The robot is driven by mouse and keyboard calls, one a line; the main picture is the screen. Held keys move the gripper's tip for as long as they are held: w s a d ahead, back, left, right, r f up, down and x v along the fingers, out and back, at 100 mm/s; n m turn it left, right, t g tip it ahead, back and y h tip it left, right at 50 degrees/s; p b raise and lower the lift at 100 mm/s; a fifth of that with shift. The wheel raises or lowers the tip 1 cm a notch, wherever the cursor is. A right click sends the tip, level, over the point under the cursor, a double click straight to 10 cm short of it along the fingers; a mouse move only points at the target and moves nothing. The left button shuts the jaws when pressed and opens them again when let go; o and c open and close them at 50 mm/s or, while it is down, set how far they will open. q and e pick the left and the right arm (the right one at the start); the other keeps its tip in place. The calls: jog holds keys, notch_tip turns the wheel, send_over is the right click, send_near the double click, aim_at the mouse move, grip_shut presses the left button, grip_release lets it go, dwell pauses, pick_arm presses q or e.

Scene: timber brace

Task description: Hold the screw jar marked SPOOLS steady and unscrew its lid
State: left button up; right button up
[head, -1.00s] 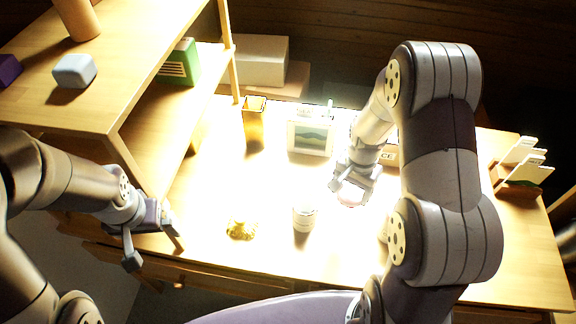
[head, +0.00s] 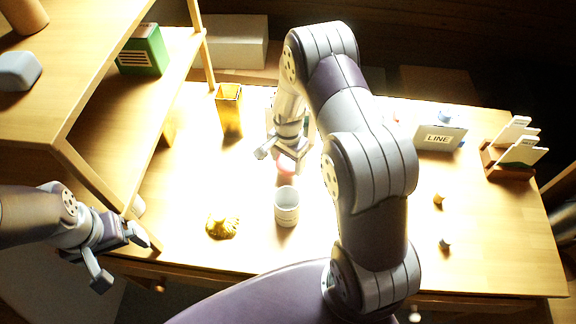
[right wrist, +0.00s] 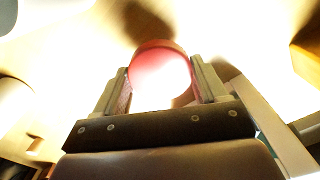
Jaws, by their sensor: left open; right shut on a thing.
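A pale round jar (head: 287,207) stands upright on the desk, near the front middle. Its top looks open, and I cannot read any marking on it. My right gripper (head: 287,160) is just behind the jar and shut on a round red-pink lid-like piece (head: 286,168). In the right wrist view this round piece (right wrist: 160,75) sits between the two fingers, washed out by glare. My left gripper (head: 119,257) is open and empty at the desk's front left, well apart from the jar.
A gold ornate piece (head: 222,226) lies left of the jar. A gold square holder (head: 229,108) stands behind. A box marked LINE (head: 440,138), a card rack (head: 510,170) and two small knobs (head: 439,199) are at the right. Shelves (head: 100,95) rise at the left.

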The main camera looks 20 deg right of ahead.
aim_at(288, 162)
notch_tip(288, 162, down, 4)
jog(key=shift+r, duration=0.1)
jog(key=shift+s+f, duration=0.1)
jog(key=shift+f, duration=0.1)
jog(key=o, duration=1.2)
jog(key=shift+c, duration=0.2)
